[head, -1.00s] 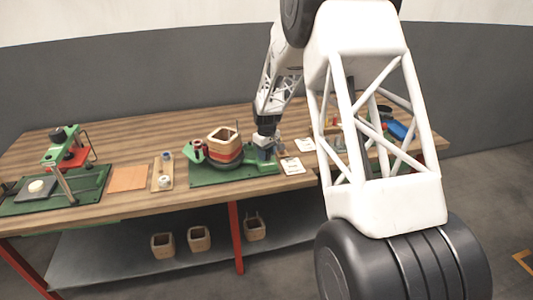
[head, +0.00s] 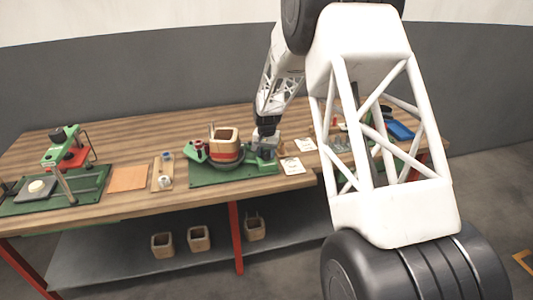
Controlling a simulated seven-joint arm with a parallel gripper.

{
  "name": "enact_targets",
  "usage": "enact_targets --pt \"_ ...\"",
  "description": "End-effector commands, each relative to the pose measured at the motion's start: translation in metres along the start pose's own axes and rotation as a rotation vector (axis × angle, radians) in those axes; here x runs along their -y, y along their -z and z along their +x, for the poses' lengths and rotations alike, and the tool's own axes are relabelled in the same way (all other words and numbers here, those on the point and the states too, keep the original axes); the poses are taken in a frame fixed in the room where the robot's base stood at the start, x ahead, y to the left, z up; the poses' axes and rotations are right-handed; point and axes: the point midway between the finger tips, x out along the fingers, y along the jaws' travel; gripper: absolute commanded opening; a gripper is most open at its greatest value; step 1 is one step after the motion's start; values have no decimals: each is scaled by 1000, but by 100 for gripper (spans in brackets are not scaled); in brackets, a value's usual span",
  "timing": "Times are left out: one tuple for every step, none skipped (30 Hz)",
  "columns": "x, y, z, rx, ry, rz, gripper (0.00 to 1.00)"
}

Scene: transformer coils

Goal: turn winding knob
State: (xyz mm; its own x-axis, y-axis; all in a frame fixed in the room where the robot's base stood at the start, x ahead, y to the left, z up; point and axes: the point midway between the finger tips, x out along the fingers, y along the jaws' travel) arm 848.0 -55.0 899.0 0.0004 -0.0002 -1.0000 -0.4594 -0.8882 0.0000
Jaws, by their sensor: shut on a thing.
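The winding machine (head: 207,176) has a green base on the bench. My gripper (head: 266,142) points down at the right end of the machine, where the winding knob is. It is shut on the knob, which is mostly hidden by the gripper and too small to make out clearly.
A tray with small spools (head: 162,172), an orange sheet (head: 128,178) and a green press (head: 66,158) are to the left. White cards (head: 292,165) lie right of the machine. Several wooden formers (head: 199,238) stand on the lower shelf.

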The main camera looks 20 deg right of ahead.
Motion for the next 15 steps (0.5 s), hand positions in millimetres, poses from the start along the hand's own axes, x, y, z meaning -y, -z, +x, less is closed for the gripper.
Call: enact_targets --pt "0 0 0 0 0 44 19" --pt "0 0 0 0 0 72 19" --pt "0 0 0 0 0 110 19" --pt "0 0 0 0 0 136 19" --pt "0 0 -1 0 0 161 19" --pt "0 0 0 0 0 193 19" --pt "0 0 0 0 0 215 19" --pt "0 0 0 0 0 236 19" --pt "0 0 0 0 0 262 19" --pt "0 0 0 0 0 279 19" --pt "0 0 0 0 0 296 19" --pt "0 0 0 0 0 316 19" --pt "0 0 0 0 0 330 19" --pt "0 0 0 0 0 343 19" --pt "0 0 0 0 0 359 19"
